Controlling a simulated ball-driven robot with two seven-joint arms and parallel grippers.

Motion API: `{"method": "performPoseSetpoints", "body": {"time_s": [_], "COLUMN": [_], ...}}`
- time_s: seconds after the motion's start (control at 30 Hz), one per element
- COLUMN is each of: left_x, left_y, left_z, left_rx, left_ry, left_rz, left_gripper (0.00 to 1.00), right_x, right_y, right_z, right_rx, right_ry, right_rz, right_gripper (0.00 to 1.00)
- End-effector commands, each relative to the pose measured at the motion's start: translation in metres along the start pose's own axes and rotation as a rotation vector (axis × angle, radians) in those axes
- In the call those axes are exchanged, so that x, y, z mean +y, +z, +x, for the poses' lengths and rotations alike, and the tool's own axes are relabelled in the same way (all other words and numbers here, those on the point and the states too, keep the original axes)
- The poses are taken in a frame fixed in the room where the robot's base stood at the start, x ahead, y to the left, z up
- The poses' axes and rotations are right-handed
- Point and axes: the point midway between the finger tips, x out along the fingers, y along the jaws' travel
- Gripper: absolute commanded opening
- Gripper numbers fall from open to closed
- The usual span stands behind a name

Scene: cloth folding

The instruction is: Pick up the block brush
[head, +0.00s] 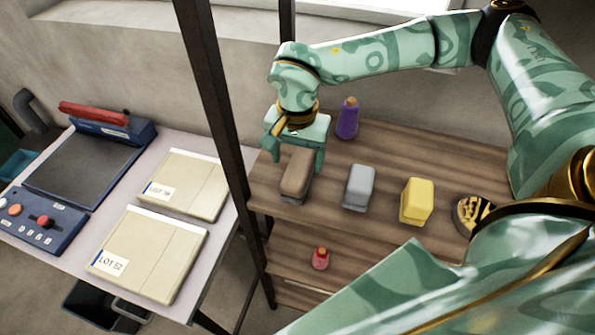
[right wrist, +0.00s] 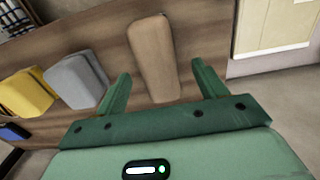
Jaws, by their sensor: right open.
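The block brush appears to be the brown, rounded oblong block (head: 296,174) lying on the wooden shelf at its left end. It also shows in the right wrist view (right wrist: 153,55), upper middle. My right gripper (head: 295,156) is open and empty, just above the far part of the brown block. In the right wrist view the two green fingers (right wrist: 160,75) stand apart, one on each side of the block's near end, with visible gaps. I cannot tell the exact height of the fingertips over the shelf. My left gripper is not in view.
A grey block (head: 359,187), a yellow block (head: 416,201) and a striped black-and-yellow item (head: 470,213) stand to the right on the shelf (head: 385,150). A purple bottle (head: 348,120) stands behind. A red bottle (head: 320,258) is lower. A dark post (head: 222,110) rises left, beside a table with boxes.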

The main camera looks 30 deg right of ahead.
Motion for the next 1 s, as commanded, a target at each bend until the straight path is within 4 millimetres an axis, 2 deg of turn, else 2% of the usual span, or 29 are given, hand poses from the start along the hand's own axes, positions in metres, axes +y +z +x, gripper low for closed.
{"method": "performPoseSetpoints", "body": {"time_s": [0.13,0.4,0.67,0.7,0.87,1.0], "left_x": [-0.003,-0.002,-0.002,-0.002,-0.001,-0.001], "left_y": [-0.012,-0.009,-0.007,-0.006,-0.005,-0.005], "left_z": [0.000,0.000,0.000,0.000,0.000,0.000], "left_rx": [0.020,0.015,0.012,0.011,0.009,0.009], "left_ry": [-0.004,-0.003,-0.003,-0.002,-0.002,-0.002], "left_rz": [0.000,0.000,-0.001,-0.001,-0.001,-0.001], "left_gripper": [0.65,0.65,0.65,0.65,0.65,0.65], "right_x": [0.000,0.001,0.001,0.001,0.001,0.001], "right_y": [0.000,0.002,0.002,0.002,0.002,0.002], "right_z": [0.012,0.053,0.057,0.057,0.057,0.057], "right_rx": [0.000,-0.001,0.000,0.000,0.000,0.000], "right_ry": [0.001,0.001,0.000,0.000,0.000,0.000], "right_rz": [0.000,0.000,0.001,0.001,0.001,0.001], "right_gripper": [0.71,0.71,0.71,0.65,0.21,0.20]}}
